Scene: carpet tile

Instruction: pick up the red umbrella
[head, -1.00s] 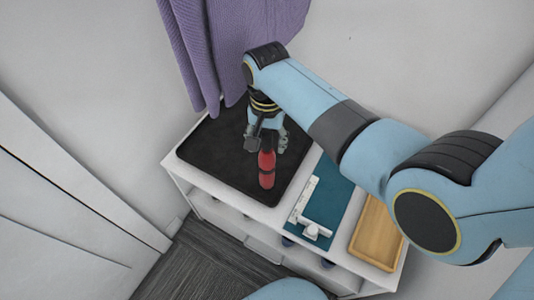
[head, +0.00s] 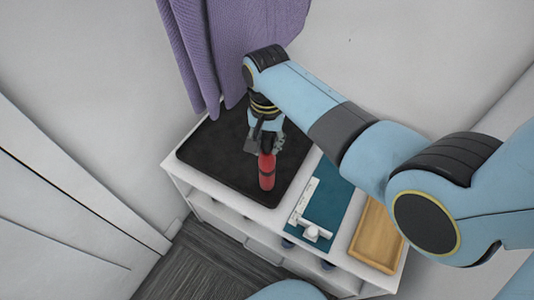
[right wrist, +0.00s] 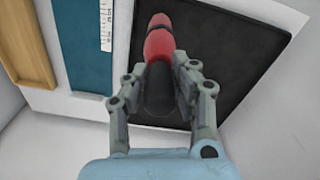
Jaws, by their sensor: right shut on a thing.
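The red umbrella (head: 267,171) is a short, folded red roll with a dark band, lying on the black tray (head: 215,160) on the white cabinet. In the right wrist view the umbrella (right wrist: 159,45) runs away between the fingers, with a dark section nearer my palm. My right gripper (head: 265,148) reaches down from above and is shut on the umbrella's far end; in the right wrist view its fingers (right wrist: 157,78) press on both sides. I cannot tell whether the umbrella is clear of the tray. My left gripper is not in view.
Right of the black tray are a teal mat (head: 338,193) with a white dispenser-like item (head: 312,231) and white strip, then a wooden tray (head: 377,236). A purple cloth (head: 232,45) hangs behind the tray. White walls stand close around the cabinet.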

